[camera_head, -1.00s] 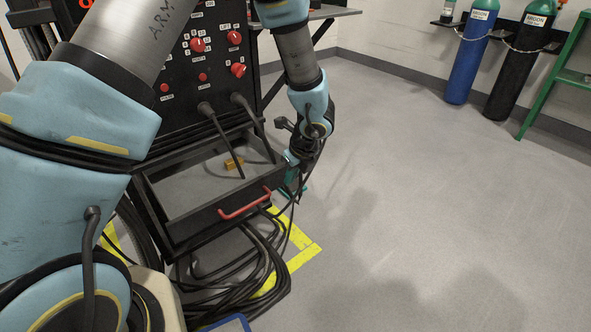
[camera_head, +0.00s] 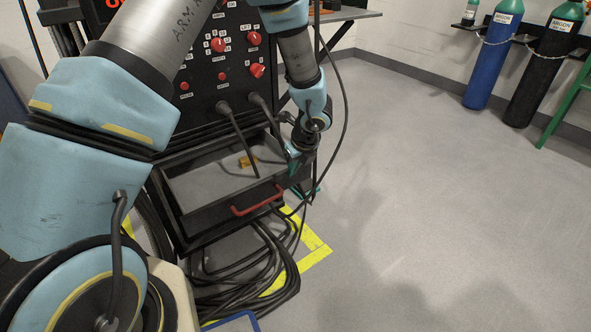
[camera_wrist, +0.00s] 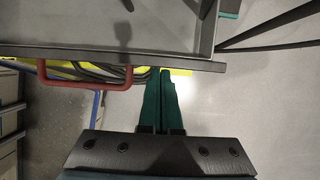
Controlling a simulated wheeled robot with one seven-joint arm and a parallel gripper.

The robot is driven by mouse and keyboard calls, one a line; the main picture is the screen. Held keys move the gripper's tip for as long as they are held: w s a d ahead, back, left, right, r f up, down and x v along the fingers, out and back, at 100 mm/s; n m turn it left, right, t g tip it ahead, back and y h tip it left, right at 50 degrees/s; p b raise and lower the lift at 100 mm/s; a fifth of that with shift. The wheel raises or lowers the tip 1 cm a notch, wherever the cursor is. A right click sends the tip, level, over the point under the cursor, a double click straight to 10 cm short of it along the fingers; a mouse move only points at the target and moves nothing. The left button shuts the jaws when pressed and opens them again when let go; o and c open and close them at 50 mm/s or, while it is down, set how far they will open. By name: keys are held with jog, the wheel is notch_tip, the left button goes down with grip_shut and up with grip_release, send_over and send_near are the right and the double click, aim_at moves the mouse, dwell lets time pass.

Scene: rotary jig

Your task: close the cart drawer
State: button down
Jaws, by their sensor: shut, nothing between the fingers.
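The cart drawer (camera_head: 220,214) stands open at the front of the dark cart (camera_head: 205,90), with its inside visible. A red handle (camera_head: 258,199) is on its front face, and it also shows in the wrist view (camera_wrist: 85,86). A small yellow-brown block (camera_head: 248,161) lies inside the drawer. My gripper (camera_head: 310,192) is at the drawer's right front corner, partly hidden by my wrist. In the wrist view its green fingers (camera_wrist: 162,72) are shut and empty. Their tips are at the drawer's front edge, right of the handle. Whether they touch it I cannot tell.
Two thick cables (camera_head: 238,138) run from the cart panel down across the drawer. Coiled black cables (camera_head: 250,285) lie on the floor below, beside yellow floor tape (camera_head: 318,250). Gas cylinders (camera_head: 490,60) stand at the back right wall. The floor at right is clear.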

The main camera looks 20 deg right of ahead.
jog(key=w+a+p, duration=0.1)
jog(key=w+p, duration=0.2)
jog(key=w, duration=0.3)
jog(key=w+a+p, duration=0.1)
jog(key=w+p, duration=0.2)
jog(key=w, duration=0.3)
jog(key=w+a+p, duration=0.1)
jog(key=w+p, duration=0.2)
jog(key=w, duration=0.3)
jog(key=shift+w+a+r, duration=0.1)
jog(key=shift+w+a, duration=0.2)
jog(key=shift+a, duration=0.05)
jog(key=shift+w+a+p, duration=0.1)
jog(key=shift+w+p, duration=0.2)
jog(key=shift+w, duration=0.35)
